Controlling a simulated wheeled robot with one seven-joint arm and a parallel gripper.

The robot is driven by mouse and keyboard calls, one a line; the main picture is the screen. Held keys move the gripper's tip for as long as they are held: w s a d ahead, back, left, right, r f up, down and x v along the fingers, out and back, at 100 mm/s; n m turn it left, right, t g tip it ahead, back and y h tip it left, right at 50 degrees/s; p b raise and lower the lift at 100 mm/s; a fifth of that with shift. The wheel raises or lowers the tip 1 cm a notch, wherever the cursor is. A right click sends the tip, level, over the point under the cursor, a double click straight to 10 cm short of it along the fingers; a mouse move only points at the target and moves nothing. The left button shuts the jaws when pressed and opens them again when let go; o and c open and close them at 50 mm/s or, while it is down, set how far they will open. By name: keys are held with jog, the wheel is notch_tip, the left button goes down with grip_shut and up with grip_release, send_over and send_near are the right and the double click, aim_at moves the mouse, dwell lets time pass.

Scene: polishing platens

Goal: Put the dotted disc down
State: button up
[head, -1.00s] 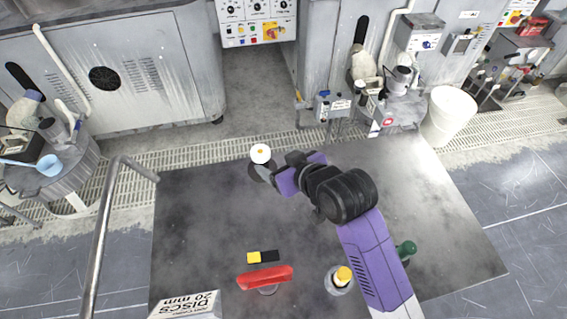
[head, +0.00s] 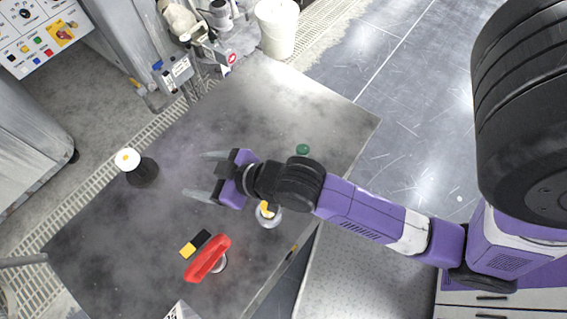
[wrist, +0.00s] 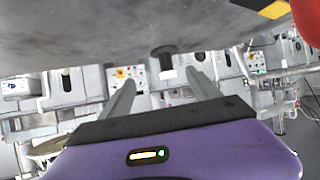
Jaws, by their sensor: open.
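The dotted disc (head: 127,159) is white with a yellow dot. It appears to rest on top of a short black stand (head: 143,175) at the left part of the dark table. My gripper (head: 200,174) is open and empty, its two grey fingers pointing left toward the stand with a clear gap between them. In the wrist view, which looks upside down, the black stand (wrist: 163,51) hangs from the table surface, with a white part (wrist: 167,75) at its end, seen beyond and between my open fingers.
A red handle (head: 208,258) and a yellow-and-black block (head: 187,250) lie at the near side of the table (head: 110,235). A yellow-topped item (head: 266,209) and a green knob (head: 303,149) stand close to my arm. A white bucket (head: 277,30) stands behind.

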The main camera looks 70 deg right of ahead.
jog(key=s+r+t, duration=0.1)
jog(key=s+r, duration=0.2)
jog(key=s, duration=0.8)
jog(key=s+a+r+t, duration=0.1)
jog(key=s+r, duration=0.3)
jog(key=s, duration=0.7)
jog(key=shift+a+r, duration=0.25)
jog(key=shift+c, duration=0.3)
